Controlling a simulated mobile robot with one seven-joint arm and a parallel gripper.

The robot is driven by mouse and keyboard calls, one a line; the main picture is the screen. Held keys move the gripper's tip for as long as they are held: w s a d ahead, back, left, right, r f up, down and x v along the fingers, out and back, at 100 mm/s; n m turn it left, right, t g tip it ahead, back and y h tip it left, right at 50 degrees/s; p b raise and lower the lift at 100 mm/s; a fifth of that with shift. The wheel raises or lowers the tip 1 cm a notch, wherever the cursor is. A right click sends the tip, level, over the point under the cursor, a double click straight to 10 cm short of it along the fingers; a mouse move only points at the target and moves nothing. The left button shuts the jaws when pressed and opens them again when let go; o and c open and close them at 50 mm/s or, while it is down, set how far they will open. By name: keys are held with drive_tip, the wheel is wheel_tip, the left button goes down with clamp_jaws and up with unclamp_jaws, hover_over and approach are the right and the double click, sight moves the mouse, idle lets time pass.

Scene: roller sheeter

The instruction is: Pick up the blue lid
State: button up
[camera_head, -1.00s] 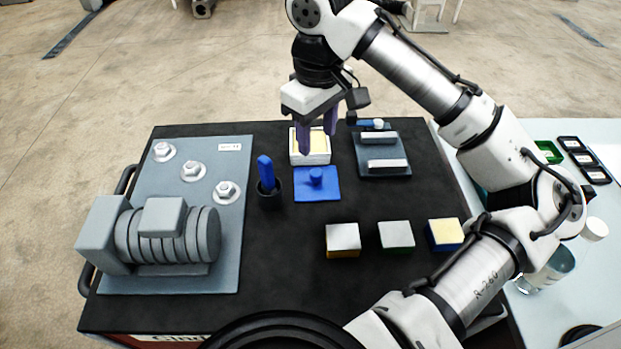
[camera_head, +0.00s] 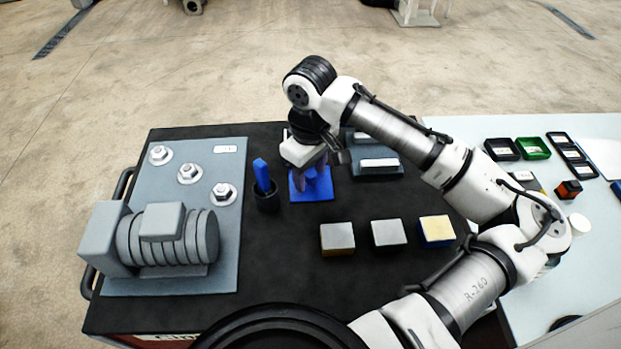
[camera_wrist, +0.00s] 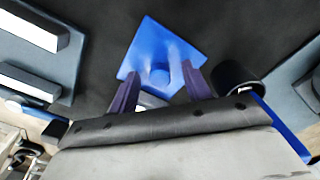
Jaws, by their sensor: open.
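The blue lid (camera_head: 318,189) is a flat square with a round knob, lying on the black table top. In the wrist view the lid (camera_wrist: 152,47) lies beyond my fingers, with its knob between them. My gripper (camera_head: 312,176) is over the lid, pointing down, and its purple fingers hide part of it. In the wrist view my gripper (camera_wrist: 158,85) is open, with one finger on each side of the knob. I cannot tell whether the fingers touch the knob.
A black cup (camera_head: 267,198) with a blue-handled tool stands just left of the lid. Three small blocks, one of them (camera_head: 337,237), sit in front. A grey fixture (camera_head: 378,168) is behind right. A grey plate with a roller machine (camera_head: 165,238) fills the left.

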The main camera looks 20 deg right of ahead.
clamp_jaws()
drive_tip(key=shift+r, duration=0.1)
